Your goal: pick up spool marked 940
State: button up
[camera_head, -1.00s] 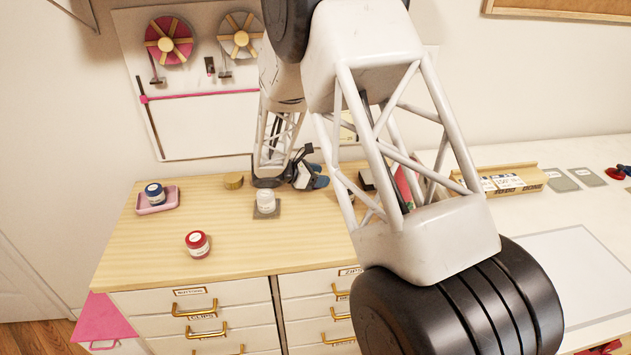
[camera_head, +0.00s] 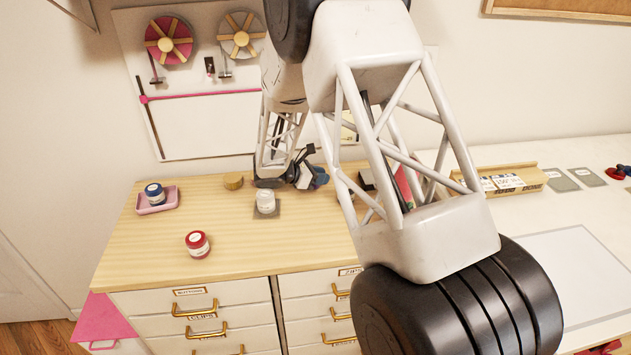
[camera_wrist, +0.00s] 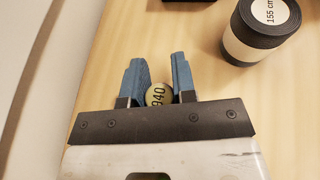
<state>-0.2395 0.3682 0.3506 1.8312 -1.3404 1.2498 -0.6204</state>
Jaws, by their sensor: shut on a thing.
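The spool marked 940 (camera_wrist: 157,94) shows its round, pale olive end with the dark number in the wrist view. It sits between the two blue fingers of my gripper (camera_wrist: 157,66), near their base, and the gripper is shut on it. In the head view my gripper (camera_head: 316,178) is low at the back of the wooden cabinet top (camera_head: 140,235). The spool cannot be made out there. I cannot tell whether it still touches the wood.
A black and white roll marked 155 cm (camera_wrist: 262,45) stands right of my gripper. The front middle is clear.

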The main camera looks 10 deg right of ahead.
jog(key=shift+r, duration=0.15)
jog(key=shift+r, duration=0.95)
jog(key=shift+s+r, duration=0.45)
jog(key=shift+r, duration=0.25)
jog(key=s, duration=0.4)
jog(key=s+r, duration=0.1)
jog(key=s, duration=0.9)
jog(key=shift+d+r, duration=0.15)
jog(key=shift+d, duration=0.1)
jog(key=shift+s, duration=0.55)
jog(key=shift+s, duration=0.1)
